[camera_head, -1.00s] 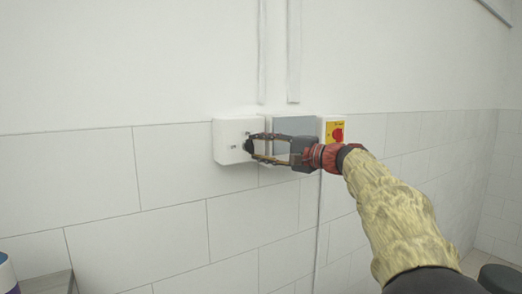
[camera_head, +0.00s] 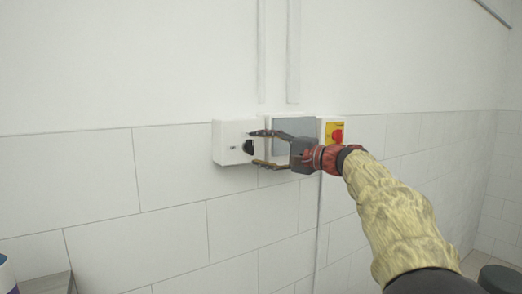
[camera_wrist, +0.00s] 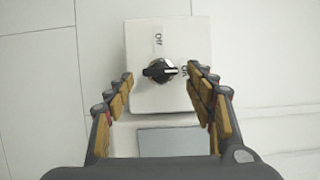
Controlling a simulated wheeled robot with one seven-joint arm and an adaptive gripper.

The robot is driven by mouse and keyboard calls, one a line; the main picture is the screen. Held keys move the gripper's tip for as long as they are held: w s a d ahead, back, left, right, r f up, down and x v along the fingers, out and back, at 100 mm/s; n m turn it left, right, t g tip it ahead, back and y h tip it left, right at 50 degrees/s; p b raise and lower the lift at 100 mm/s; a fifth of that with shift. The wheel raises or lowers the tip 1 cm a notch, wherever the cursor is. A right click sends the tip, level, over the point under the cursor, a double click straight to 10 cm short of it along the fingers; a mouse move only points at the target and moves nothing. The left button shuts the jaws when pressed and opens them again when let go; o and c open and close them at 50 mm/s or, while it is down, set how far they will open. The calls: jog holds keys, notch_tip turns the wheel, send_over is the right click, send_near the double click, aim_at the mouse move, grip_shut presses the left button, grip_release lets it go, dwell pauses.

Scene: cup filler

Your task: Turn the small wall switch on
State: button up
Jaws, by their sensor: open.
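The small wall switch (camera_head: 226,150) is a white box with a black rotary knob; the box also shows in the wrist view (camera_wrist: 138,98). In the wrist view the knob (camera_wrist: 157,71) lies crosswise, its pale mark facing right toward the "On" label (camera_wrist: 184,71). The "Off" label (camera_wrist: 158,40) is above it. My gripper (camera_head: 254,148) is open in front of the switch. Its fingers stand on either side of the knob, apart from it in the wrist view, and hold nothing.
A grey-fronted box (camera_head: 296,127) is mounted just right of the switch, behind my gripper. Right of that is a yellow panel with a red knob (camera_head: 337,135). Two vertical conduits (camera_head: 293,60) run up the wall. The tiled wall to the left is bare.

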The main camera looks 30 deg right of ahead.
jog(key=v, duration=1.2)
jog(key=shift+d, duration=0.1)
jog(key=s+a+f+g+h, duration=0.1)
jog(key=s+f+g+h, duration=0.15)
jog(key=f, duration=0.95)
jog(key=s+a+f+g+h, duration=0.15)
jog(key=f+g, duration=0.25)
jog(key=f, duration=0.8)
jog(key=s+a+f+n+g+h+b, duration=0.45)
jog(key=s+a+f+n, duration=0.65)
jog(key=s+a+f, duration=0.95)
jog(key=a, duration=0.1)
jog(key=s+a+n, duration=0.1)
jog(key=s+a+n+y+b, duration=0.1)
jog(key=shift+a+r, duration=0.1)
jog(key=shift+r, duration=0.15)
